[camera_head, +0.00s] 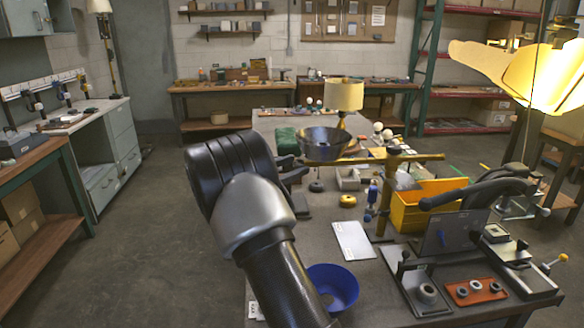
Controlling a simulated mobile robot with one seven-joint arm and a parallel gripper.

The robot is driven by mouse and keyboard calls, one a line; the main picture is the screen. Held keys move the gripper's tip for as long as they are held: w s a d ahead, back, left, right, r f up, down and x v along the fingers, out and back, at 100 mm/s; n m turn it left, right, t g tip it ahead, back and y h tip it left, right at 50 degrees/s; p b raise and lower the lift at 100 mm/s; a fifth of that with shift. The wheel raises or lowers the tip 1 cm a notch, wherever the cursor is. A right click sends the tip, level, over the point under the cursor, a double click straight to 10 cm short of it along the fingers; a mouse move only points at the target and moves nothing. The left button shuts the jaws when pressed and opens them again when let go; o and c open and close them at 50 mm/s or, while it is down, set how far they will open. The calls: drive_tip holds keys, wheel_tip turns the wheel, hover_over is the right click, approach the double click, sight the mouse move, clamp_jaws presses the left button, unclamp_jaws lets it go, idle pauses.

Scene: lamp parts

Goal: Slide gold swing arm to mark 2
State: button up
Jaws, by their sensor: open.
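The gold swing arm (415,158) is a thin horizontal bar across a gold upright post (385,200) on the workbench. A dark bowl-shaped shade (323,146) is at the left end of the bar. I cannot make out any numbered marks on the bar or post. My gripper (290,170) shows as dark fingers just left of the shade, partly hidden behind my black and silver arm. It is open, with nothing seen between the fingers. I cannot tell whether it touches the shade.
A blue bowl (333,287), a white plate (353,240) and a yellow bin (412,210) are on the bench near the post. A cream lampshade (344,95) stands behind. The floor at left is clear.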

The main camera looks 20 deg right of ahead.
sight(320, 163)
clamp_jaws()
drive_tip(key=d, duration=0.2)
drive_tip(key=s+d, duration=0.1)
drive_tip(key=d, duration=0.2)
drive_tip(key=s+d, duration=0.1)
drive_tip(key=d, duration=0.1)
drive_tip(key=shift+d+b, duration=0.3)
drive_tip(key=shift+d, duration=0.1)
unclamp_jaws()
drive_tip(key=shift+s, duration=0.1)
